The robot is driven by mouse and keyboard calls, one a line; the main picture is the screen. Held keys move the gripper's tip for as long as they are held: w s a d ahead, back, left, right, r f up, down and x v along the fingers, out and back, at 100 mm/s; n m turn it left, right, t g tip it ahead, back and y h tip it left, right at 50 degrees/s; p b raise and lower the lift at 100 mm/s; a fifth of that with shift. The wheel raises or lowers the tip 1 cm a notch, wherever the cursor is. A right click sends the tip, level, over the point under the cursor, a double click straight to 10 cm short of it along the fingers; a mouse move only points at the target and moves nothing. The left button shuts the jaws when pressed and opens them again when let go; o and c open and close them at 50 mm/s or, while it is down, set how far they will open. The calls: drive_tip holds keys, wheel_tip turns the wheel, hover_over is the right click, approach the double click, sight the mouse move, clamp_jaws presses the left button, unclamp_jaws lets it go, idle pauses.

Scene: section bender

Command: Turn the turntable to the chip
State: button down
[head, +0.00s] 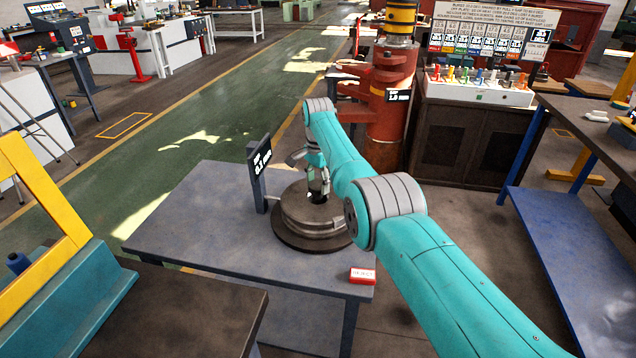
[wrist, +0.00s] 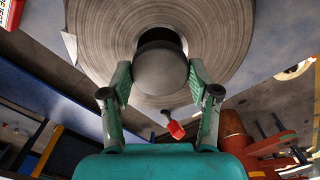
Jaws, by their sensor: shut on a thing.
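The turntable (head: 312,222) is a round grey disc on the grey-topped table, and its ringed face fills the top of the wrist view (wrist: 90,40). A dark rounded knob (wrist: 160,72) stands at its middle. My gripper (head: 318,188) is over the disc, its two fingers on either side of the knob and closed on it in the wrist view (wrist: 159,78). A small red piece with a dark stem (wrist: 174,129) shows below the knob in the wrist view; I cannot tell whether it is the chip.
A dark upright display (head: 259,170) stands left of the disc. A red and white block (head: 363,276) lies near the table's front right corner. The grey table (head: 200,210) is clear to the left. A red column machine (head: 390,100) stands behind my arm.

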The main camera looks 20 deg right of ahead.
drive_tip(key=shift+c, duration=1.3)
unclamp_jaws()
wheel_tip(320, 180, up, 12)
